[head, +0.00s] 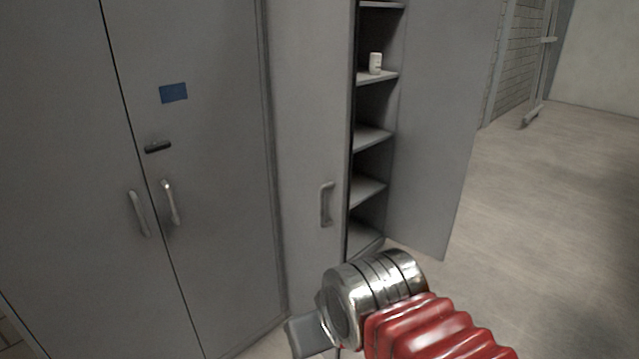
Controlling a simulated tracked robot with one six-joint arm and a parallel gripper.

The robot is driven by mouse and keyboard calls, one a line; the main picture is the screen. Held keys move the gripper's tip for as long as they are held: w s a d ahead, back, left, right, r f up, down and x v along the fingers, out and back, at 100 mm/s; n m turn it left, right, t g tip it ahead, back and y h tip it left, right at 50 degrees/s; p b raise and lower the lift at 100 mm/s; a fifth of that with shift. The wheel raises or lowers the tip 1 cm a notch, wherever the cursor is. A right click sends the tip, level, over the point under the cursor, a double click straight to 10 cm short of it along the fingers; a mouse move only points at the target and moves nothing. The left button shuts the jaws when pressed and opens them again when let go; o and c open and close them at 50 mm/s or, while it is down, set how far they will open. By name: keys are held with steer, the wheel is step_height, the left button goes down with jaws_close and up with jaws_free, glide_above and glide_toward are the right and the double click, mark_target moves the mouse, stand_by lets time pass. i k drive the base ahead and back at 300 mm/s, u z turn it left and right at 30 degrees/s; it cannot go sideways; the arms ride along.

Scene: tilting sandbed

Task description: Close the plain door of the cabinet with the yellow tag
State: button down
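A grey cabinet (305,80) stands in the middle of the head view with its right side open. Its open door (440,120) is a plain grey panel swung out to the right, with no handle or tag on the face I see. The left door, with a vertical handle (327,204), looks shut. No yellow tag shows. My gripper (312,336) is low in front of the cabinet, left of the open door and apart from it in the picture. Only a grey part of it shows beyond my metal wrist, so its opening is hidden.
A second grey cabinet (215,150) with a blue tag (173,92) stands at the left, its doors shut. A small white can (376,63) sits on a shelf (372,138) in the open cabinet. Bare floor (550,210) lies to the right.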

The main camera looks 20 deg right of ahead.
mark_target(312, 49)
steer(key=u, duration=0.05)
steer(key=i, duration=1.35)
